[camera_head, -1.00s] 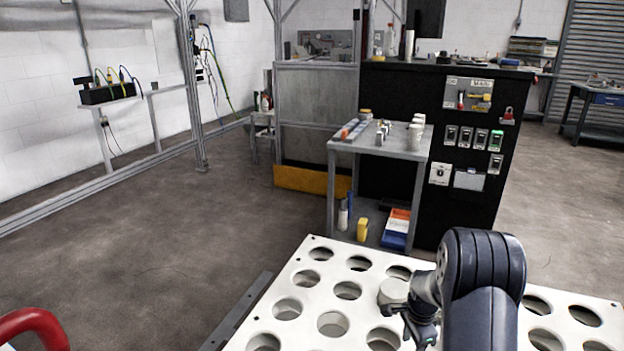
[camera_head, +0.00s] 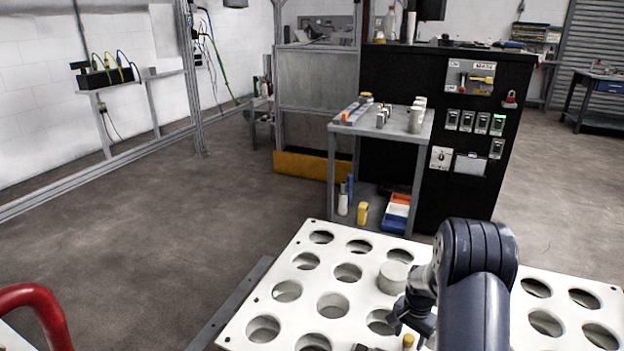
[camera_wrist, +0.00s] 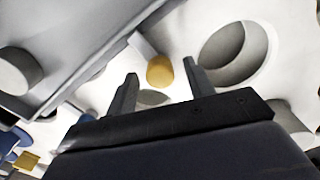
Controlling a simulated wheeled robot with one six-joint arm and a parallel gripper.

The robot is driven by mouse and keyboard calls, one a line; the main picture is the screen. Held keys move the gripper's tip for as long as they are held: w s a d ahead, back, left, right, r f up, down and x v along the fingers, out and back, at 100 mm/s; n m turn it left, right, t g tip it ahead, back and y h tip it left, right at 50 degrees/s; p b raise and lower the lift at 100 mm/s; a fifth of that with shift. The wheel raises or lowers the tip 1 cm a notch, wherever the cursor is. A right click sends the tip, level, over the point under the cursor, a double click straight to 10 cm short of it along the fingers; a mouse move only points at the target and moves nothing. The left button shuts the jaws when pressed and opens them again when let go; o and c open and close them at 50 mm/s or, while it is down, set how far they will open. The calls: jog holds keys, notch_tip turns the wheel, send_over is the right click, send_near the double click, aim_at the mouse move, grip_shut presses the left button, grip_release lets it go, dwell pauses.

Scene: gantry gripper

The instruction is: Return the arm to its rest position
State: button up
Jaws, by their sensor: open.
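My gripper (camera_head: 412,318) is low over the white plate with round holes (camera_head: 318,273), at the bottom right of the head view, partly hidden by my own dark arm. In the wrist view its two dark fingers (camera_wrist: 161,84) are spread apart with nothing held between them. A small yellow-topped piece (camera_wrist: 160,71) shows beyond the fingertips there, and a yellow-topped piece (camera_head: 408,341) also shows just below the gripper in the head view. A white round cylinder (camera_head: 394,277) stands in the plate just left of my wrist.
A grey side table (camera_head: 390,122) with small parts stands behind the plate, beside a black cabinet (camera_head: 440,190) with switches. A red tube (camera_head: 40,300) is at the lower left. The concrete floor (camera_head: 150,240) to the left is mostly clear.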

jog(key=n+b, duration=0.1)
jog(key=n, duration=0.4)
jog(key=n+b, duration=0.2)
jog(key=n, duration=0.3)
jog(key=shift+f+n, duration=0.1)
jog(key=shift+n, duration=0.3)
jog(key=shift+r+p, duration=0.8)
jog(key=shift+r, duration=1.8)
